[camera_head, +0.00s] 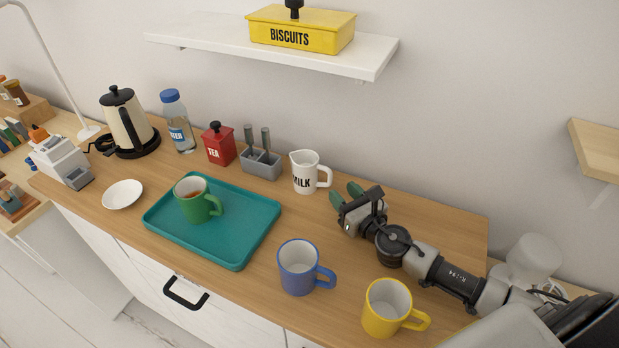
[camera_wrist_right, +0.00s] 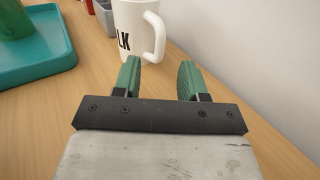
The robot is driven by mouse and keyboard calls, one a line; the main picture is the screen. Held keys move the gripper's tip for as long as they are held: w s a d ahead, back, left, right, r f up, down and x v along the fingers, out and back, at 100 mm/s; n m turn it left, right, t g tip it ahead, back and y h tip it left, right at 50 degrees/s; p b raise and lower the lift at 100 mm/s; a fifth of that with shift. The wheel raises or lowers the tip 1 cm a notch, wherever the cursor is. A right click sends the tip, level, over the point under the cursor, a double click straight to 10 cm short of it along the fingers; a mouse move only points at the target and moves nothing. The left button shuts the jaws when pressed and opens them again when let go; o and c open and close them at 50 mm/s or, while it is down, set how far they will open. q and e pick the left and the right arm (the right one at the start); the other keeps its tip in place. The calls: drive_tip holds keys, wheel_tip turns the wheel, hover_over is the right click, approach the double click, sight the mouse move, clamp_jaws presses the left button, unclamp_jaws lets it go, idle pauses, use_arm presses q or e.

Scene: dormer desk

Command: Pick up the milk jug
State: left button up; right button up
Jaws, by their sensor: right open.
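The milk jug (camera_head: 304,174) is a white jug with "MILK" in black and a handle on its right side. It stands upright on the wooden counter near the wall. In the right wrist view the jug (camera_wrist_right: 130,32) is ahead of the fingers, its handle lying across the line between them. My right gripper (camera_head: 346,194) is open and empty, just right of the jug and apart from it. Its two green fingers (camera_wrist_right: 160,78) also show in the right wrist view. My left gripper is not in view.
A teal tray (camera_head: 236,262) with a green mug (camera_head: 205,208) lies left of the jug. A grey utensil holder (camera_head: 262,164) stands close to the jug's left. A blue mug (camera_head: 299,270) and yellow mug (camera_head: 384,310) stand in front. A shelf (camera_head: 370,62) hangs above.

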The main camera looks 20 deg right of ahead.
sight(331, 181)
drive_tip(key=w, duration=0.4)
drive_tip(key=w+a, duration=0.1)
drive_tip(key=w, duration=0.1)
drive_tip(key=shift+w+p, duration=0.1)
drive_tip(key=shift+p, duration=0.25)
clamp_jaws()
